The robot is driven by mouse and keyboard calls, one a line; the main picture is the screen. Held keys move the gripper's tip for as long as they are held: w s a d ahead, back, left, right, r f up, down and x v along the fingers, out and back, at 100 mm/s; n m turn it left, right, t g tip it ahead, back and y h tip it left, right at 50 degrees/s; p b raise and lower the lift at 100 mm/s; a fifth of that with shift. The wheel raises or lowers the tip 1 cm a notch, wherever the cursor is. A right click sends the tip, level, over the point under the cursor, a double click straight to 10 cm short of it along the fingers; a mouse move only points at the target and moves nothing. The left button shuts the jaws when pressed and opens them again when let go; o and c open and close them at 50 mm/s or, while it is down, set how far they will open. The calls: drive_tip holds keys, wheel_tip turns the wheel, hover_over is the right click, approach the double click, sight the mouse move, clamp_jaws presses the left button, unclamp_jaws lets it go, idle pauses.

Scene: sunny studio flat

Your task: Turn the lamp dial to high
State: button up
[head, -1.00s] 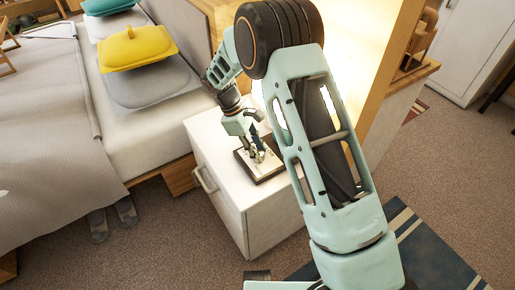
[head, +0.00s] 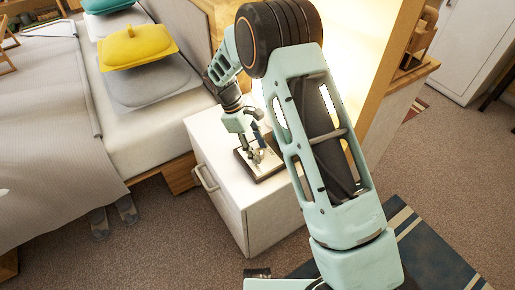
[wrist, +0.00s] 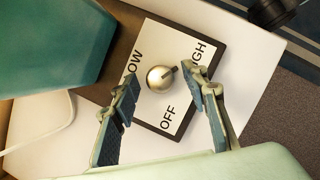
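The lamp dial (wrist: 158,78) is a round, pale metallic knob on a white plate (wrist: 150,48) with a dark border, lettered LOW, HIGH and OFF. A dark pointer on the knob faces up and right, toward HIGH in the wrist view. In the head view, the plate (head: 268,174) lies on top of the white nightstand. My gripper (wrist: 160,74) is open, with one finger on each side of the knob and visible gaps to it. My gripper (head: 257,155) is over the plate in the head view and partly hides the dial.
The nightstand (head: 215,145) stands beside the bed (head: 120,125), which has a yellow cushion (head: 138,48). A bright glow shows behind my arm; its source is hidden. A pale cord (wrist: 42,145) lies left in the wrist view. Carpet (head: 160,235) is open in front.

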drive_tip(key=v, duration=1.2)
drive_tip(key=shift+a, duration=0.1)
